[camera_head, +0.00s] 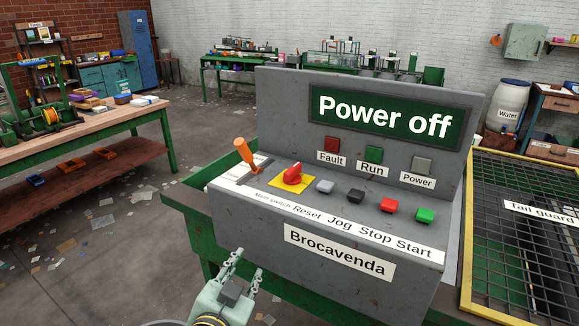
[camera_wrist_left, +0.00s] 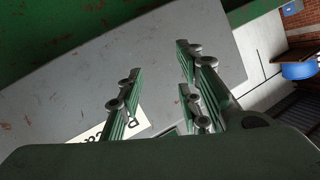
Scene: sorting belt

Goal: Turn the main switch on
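The main switch is a red rotary knob (camera_head: 292,174) on a yellow plate, on the sloped top of a grey control console (camera_head: 225,205). The "Main switch" label is printed just below it. The console's display (camera_head: 385,115) reads "Power off". My left gripper (camera_head: 248,263) is in front of the console's lower left front, below and left of the knob, and is empty. In the left wrist view its fingers (camera_wrist_left: 155,95) stand apart, with the grey console face and part of a white label beyond them. The knob is not seen in that view. My right gripper is not in view.
An orange lever (camera_head: 246,156) stands left of the knob. Grey, black, red and green buttons (camera_head: 425,215) run to its right. Unlit-looking Fault, Run and Power lamps (camera_head: 374,154) sit below the display. A yellow-framed tail guard (camera_head: 530,215) is at right.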

